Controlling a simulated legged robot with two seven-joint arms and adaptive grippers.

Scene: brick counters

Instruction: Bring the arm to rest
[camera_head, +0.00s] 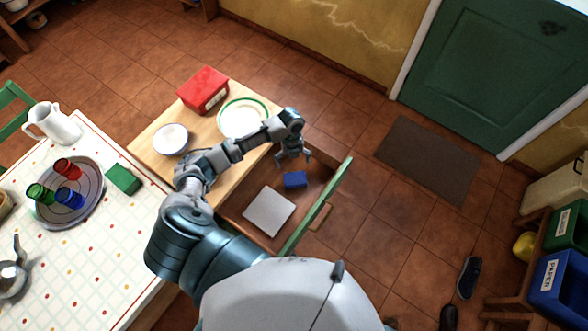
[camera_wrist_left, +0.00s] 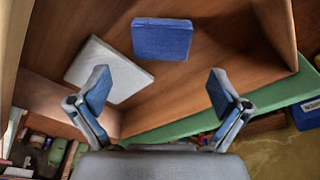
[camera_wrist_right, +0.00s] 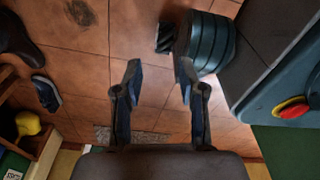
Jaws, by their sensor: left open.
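My left gripper (camera_head: 293,158) is open and empty above the pulled-out drawer. In the left wrist view its two fingers (camera_wrist_left: 160,92) are spread wide apart. A blue block (camera_head: 295,180) lies in the drawer below it; it also shows in the left wrist view (camera_wrist_left: 162,39), beyond the fingertips. A pale grey flat item (camera_head: 268,211) lies in the same drawer, nearer my body. My right gripper (camera_wrist_right: 156,72) shows only in the right wrist view. Its fingers are apart with nothing between them, over the tiled floor.
The open drawer has a green front (camera_head: 318,205). The wooden counter (camera_head: 149,139) holds a red box (camera_head: 203,89), a green-rimmed plate (camera_head: 242,118) and a white bowl (camera_head: 171,139). A dotted table (camera_head: 99,253) with a round tray (camera_head: 93,204) stands at left.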

